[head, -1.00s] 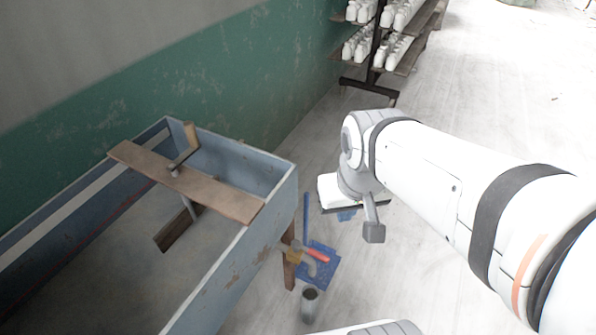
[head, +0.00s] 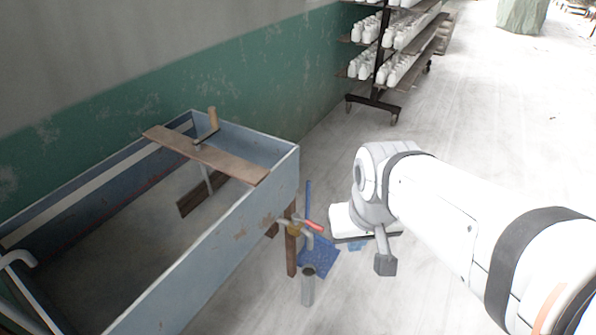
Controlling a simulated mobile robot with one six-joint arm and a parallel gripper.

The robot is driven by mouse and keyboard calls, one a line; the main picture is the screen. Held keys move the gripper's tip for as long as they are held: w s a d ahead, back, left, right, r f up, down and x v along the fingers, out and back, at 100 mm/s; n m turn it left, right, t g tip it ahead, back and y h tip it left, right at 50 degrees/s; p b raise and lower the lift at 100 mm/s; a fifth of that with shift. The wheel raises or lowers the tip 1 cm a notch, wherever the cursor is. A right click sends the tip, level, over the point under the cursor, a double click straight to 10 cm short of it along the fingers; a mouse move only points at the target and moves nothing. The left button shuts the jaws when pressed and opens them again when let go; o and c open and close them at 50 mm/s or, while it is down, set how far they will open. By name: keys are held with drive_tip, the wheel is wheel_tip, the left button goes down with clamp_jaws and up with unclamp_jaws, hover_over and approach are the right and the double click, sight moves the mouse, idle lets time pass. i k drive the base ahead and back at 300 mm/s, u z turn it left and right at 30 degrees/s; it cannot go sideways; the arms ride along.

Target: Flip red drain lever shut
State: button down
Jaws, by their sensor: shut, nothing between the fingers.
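The red drain lever (head: 315,226) sticks out to the right from a brass-coloured valve (head: 287,224) on the right end of the blue-grey trough (head: 238,225). My gripper (head: 385,265) is to the right of the lever and apart from it, with a small grey end pointing down. It is shut and holds nothing. The fingers are small in this view, and their detail is hard to make out.
A grey cylinder (head: 308,287) stands on the floor below the valve. A blue dustpan-like piece (head: 318,258) lies behind it. A plank (head: 207,155) crosses the trough. A rack (head: 377,97) of white bottles stands at the back. The right floor is clear.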

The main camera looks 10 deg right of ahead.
sight(296, 217)
drive_tip(key=z, duration=0.15)
drive_tip(key=i, duration=0.85)
drive_tip(key=u, duration=0.05)
